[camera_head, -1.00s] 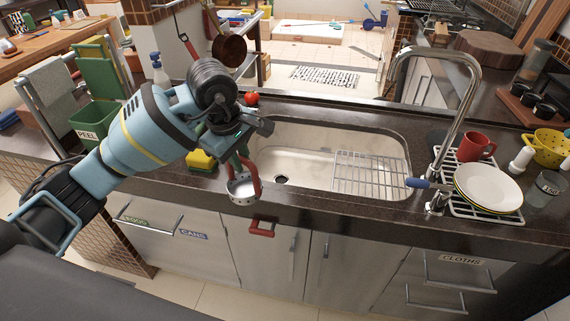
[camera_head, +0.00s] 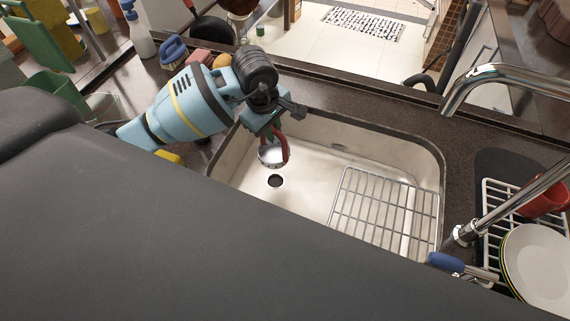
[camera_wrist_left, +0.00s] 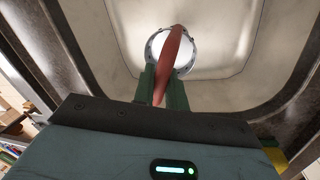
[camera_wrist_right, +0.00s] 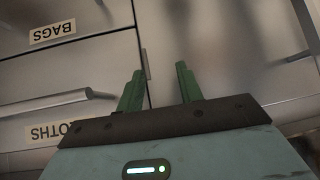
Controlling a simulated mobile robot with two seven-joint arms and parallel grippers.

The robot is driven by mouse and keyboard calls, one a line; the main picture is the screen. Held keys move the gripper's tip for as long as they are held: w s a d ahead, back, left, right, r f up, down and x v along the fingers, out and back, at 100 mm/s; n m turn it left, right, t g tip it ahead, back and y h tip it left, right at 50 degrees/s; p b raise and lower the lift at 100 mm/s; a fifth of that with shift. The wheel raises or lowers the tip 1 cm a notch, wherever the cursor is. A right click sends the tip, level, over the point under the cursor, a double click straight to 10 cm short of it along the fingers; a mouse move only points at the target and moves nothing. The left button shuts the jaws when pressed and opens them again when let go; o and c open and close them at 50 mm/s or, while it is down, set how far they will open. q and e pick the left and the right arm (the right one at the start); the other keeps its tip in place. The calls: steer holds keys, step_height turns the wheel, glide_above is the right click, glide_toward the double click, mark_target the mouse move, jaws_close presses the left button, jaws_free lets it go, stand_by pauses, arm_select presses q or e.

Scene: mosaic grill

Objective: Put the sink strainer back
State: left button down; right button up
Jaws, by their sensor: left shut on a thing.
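The sink strainer (camera_head: 270,157) is a round metal cup with a red arched handle. My left gripper (camera_head: 277,134) is shut on the red handle and holds the strainer above the sink basin. In the left wrist view the strainer (camera_wrist_left: 186,48) hangs beyond the fingers of my left gripper (camera_wrist_left: 162,85), with the handle between them. The dark round drain hole (camera_head: 275,181) shows in the sink floor just below the strainer in the head view. My right gripper (camera_wrist_right: 160,88) is open and empty in front of the cabinet fronts.
A wire rack (camera_head: 380,208) lies in the right part of the sink (camera_head: 310,165). The faucet (camera_head: 500,75) and its blue-handled lever (camera_head: 446,262) stand at the right. Plates (camera_head: 538,262) and a red mug (camera_head: 545,200) are beyond. The counter's dark front edge is partly hidden.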

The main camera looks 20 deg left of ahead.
arm_select(q)
steer(key=shift+s+f, duration=0.3)
steer(key=shift+f, duration=0.05)
glide_above(273, 157)
step_height(273, 157, down, 5)
steer(key=shift+s+d, duration=0.1)
steer(key=shift+f, duration=2.4)
arm_select(e)
steer(key=shift+s+f, duration=0.3)
steer(key=shift+s, duration=0.3)
arm_select(q)
steer(key=shift+f, duration=0.4)
arm_select(e)
steer(key=shift+s+f, duration=0.2)
steer(key=shift+f, duration=0.05)
arm_select(q)
steer(key=shift+f+b, duration=0.2)
steer(key=shift+b, duration=0.1)
steer(key=c, duration=1.4)
jaws_free()
steer(key=shift+c, duration=0.2)
arm_select(e)
steer(key=shift+a, duration=0.15)
arm_select(q)
steer(key=shift+r, duration=0.1)
